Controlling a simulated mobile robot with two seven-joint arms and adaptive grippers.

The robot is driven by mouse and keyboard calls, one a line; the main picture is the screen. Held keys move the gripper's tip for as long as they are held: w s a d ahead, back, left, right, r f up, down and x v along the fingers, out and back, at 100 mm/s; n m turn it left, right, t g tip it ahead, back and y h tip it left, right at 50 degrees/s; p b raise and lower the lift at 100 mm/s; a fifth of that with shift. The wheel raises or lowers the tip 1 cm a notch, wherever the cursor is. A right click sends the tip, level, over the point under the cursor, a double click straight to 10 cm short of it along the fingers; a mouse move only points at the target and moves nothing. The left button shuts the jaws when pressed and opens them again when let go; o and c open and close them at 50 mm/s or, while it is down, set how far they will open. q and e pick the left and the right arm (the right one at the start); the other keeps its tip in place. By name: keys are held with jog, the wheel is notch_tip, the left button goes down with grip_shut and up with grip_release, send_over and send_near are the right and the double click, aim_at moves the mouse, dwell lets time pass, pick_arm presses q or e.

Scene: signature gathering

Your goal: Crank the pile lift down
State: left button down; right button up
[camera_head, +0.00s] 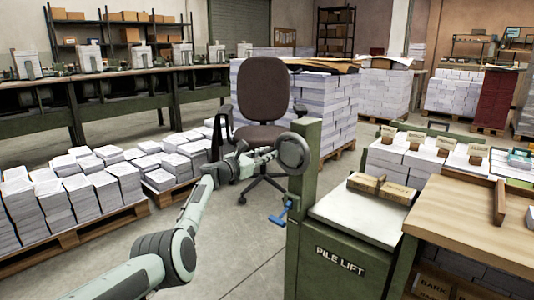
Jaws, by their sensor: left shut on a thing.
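The pile lift (340,268) is a green cabinet with a "PILE LIFT" label, right of centre. My left gripper (268,155) is at the left of the wheel, shut on the crank's handle; the fingers and handle are small and partly merge in the picture. A blue lever (281,213) sticks out lower on the post. My right gripper is out of view.
A dark office chair (264,95) stands just behind my left gripper. Paper stacks on pallets (75,205) line the left. A wooden-topped bench (470,222) adjoins the lift at right. Tall paper stacks (335,105) stand behind. Bare floor (235,235) lies left of the lift.

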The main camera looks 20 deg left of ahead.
pick_arm(q)
jog(key=shift+f, duration=0.1)
jog(key=c, duration=1.3)
grip_release()
jog(key=shift+c, duration=0.2)
jog(key=v, duration=1.2)
